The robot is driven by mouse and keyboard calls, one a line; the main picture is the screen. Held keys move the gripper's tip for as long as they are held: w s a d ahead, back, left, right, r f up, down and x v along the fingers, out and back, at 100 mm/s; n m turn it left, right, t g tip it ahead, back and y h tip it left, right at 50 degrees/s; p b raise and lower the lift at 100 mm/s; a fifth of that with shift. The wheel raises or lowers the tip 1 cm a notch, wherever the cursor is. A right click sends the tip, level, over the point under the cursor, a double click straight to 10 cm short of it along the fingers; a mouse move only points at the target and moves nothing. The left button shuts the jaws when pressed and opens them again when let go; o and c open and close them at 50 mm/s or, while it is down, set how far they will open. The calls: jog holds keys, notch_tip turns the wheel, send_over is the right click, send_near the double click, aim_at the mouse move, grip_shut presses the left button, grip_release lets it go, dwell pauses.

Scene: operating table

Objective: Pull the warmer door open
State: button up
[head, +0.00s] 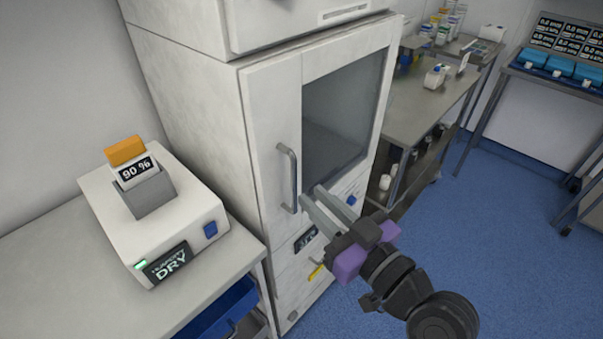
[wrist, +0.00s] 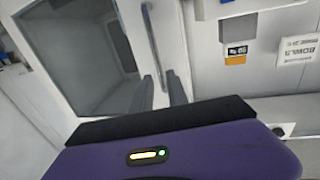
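The warmer door (head: 275,115) is a white panel with a dark glass window (head: 345,112) on a tall white cabinet, and it looks shut. Its grey vertical handle (head: 288,178) is on the left side of the door. The handle also shows in the wrist view (wrist: 153,42), beyond my fingers. My gripper (head: 312,199) has two grey fingers spread apart, with the tips just right of the handle's lower end in the head view. In the wrist view the open fingers (wrist: 163,92) point toward the handle's lower end. I cannot tell whether they touch it.
A side table (head: 60,270) on the left carries a white device (head: 160,215) marked DRY. A metal bench (head: 425,95) with bottles stands right of the cabinet. Blue floor (head: 480,220) is clear at the right. A yellow handle (head: 317,272) is lower on the cabinet.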

aim_at(296, 179)
jog(key=p+x, duration=0.1)
jog(key=x, duration=0.6)
jog(key=shift+w+p, duration=0.25)
jog(key=shift+p, duration=0.05)
jog(key=shift+c, duration=0.2)
grip_shut()
dwell(1.0)
